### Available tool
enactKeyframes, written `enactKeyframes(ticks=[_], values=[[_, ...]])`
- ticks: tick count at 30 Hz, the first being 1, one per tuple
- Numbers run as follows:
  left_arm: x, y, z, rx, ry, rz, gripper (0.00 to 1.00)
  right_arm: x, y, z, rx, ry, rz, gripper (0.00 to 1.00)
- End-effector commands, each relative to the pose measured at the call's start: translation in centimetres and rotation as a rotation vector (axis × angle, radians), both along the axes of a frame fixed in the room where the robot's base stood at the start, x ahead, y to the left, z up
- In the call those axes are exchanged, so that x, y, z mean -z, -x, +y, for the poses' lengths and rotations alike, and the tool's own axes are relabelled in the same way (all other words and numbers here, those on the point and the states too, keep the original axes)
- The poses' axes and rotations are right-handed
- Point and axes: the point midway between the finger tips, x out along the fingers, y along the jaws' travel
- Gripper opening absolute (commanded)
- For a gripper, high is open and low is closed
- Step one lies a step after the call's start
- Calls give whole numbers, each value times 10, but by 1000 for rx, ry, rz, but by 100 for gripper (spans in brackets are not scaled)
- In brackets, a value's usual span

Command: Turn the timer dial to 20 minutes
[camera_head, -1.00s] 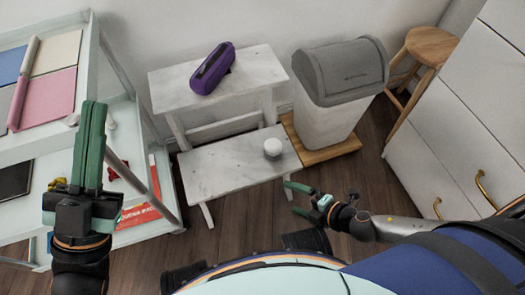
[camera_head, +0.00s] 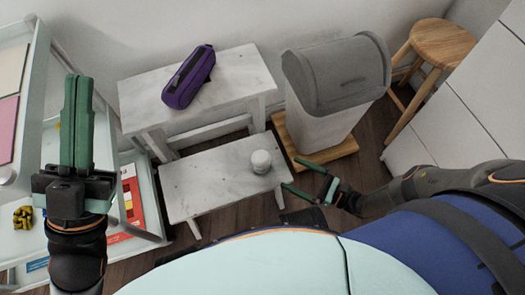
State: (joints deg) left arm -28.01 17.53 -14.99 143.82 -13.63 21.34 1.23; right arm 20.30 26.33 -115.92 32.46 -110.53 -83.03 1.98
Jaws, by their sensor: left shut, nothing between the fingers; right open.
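The small white round object, likely the timer (camera_head: 261,161), stands on the lower white step (camera_head: 215,188) near its right end. Its dial marks are too small to read. My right gripper (camera_head: 304,176) is open, with its green fingers pointing left toward the timer. The fingertips are just right of it, and a gap shows between them and the timer. My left gripper (camera_head: 77,125) is at the left, fingers up and shut together, empty, in front of the shelf cart.
A purple pouch (camera_head: 188,80) lies on the upper white step (camera_head: 240,82). A grey-lidded bin (camera_head: 337,75) stands on a wooden board behind my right gripper. A wooden stool (camera_head: 442,45) and white drawers (camera_head: 455,110) are at right. A shelf cart (camera_head: 35,150) is at left.

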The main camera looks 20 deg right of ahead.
Motion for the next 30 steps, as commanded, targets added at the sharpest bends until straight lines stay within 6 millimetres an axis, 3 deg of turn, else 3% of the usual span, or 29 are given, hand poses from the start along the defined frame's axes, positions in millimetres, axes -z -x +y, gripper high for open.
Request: enactKeyframes(ticks=[18, 30], values=[[11, 0, -1, -4, -8, 2, 0, 1, -78, 74, 3, -1, 3, 100], [12, 0, -2, -4, -9, 2, 0, 1, -87, 82, 6, 0, 6, 100]])
